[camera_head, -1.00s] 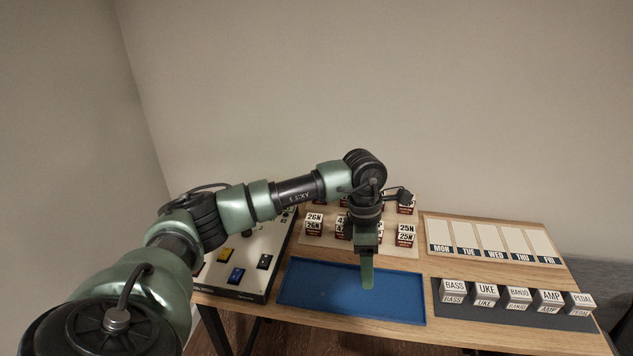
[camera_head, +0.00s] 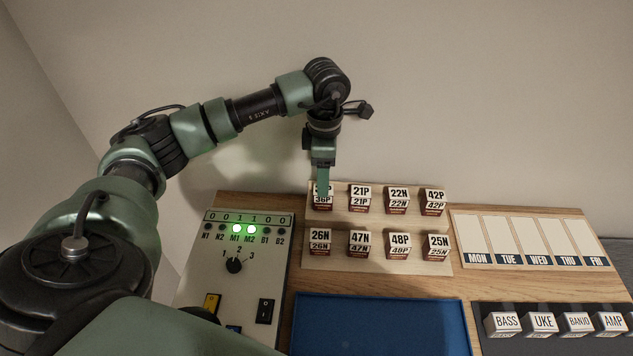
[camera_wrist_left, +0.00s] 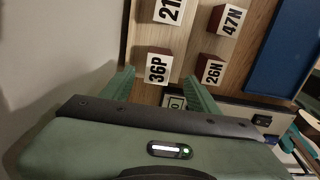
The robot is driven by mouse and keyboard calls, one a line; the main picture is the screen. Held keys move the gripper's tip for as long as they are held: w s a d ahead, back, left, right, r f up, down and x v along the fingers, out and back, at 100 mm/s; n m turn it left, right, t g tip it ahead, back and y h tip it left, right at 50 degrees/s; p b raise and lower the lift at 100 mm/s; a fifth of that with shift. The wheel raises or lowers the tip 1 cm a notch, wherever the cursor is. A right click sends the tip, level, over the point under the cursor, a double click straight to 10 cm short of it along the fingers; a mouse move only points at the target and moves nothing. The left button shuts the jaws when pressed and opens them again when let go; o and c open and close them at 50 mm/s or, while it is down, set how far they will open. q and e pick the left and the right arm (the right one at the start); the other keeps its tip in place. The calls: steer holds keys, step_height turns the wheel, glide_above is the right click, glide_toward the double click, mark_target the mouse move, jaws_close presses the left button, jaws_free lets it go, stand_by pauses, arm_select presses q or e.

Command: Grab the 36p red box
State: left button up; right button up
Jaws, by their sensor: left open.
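The 36P box (camera_head: 324,203) stands at the left end of the back row on the wooden rack, white-labelled with a dark red lower part. My left gripper's finger covers part of its top label in the head view. In the left wrist view the 36P box (camera_wrist_left: 157,66) shows between the tips of my left gripper's two fingers. My left gripper (camera_head: 322,180) is open, pointing down over the box; the wrist view also shows the open fingers (camera_wrist_left: 160,80). I cannot tell whether they touch the box.
The 21P box (camera_head: 360,198) stands to the right, and the 26N box (camera_head: 320,243) in front. A control panel (camera_head: 212,285) with two green lights is at the left. A blue tray (camera_head: 380,325) lies in front, empty where visible. Labelled blocks and a weekday board (camera_head: 530,241) are at the right.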

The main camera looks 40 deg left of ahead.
arm_select(q)
steer(key=shift+s+d+f+p, duration=0.15)
steer(key=shift+f+p, duration=0.15)
steer(key=shift+f, duration=0.35)
steer(key=shift+s+d+f+p, duration=0.1)
steer(key=shift+f+p, duration=0.15)
steer(key=shift+f, duration=0.35)
steer(key=f, duration=0.1)
steer(key=f+p, duration=0.1)
steer(key=f, duration=0.1)
steer(key=shift+w+a+f, duration=0.35)
steer(key=shift+f, duration=0.45)
steer(key=shift+c, duration=0.3)
steer(key=c, duration=1)
jaws_close()
arm_select(e)
steer(key=shift+s+d+r, duration=0.15)
steer(key=shift+s+r, duration=0.2)
steer(key=shift+r, duration=0.3)
steer(key=shift+s+d+r, duration=0.15)
steer(key=shift+s+r, duration=0.15)
steer(key=shift+r, duration=0.3)
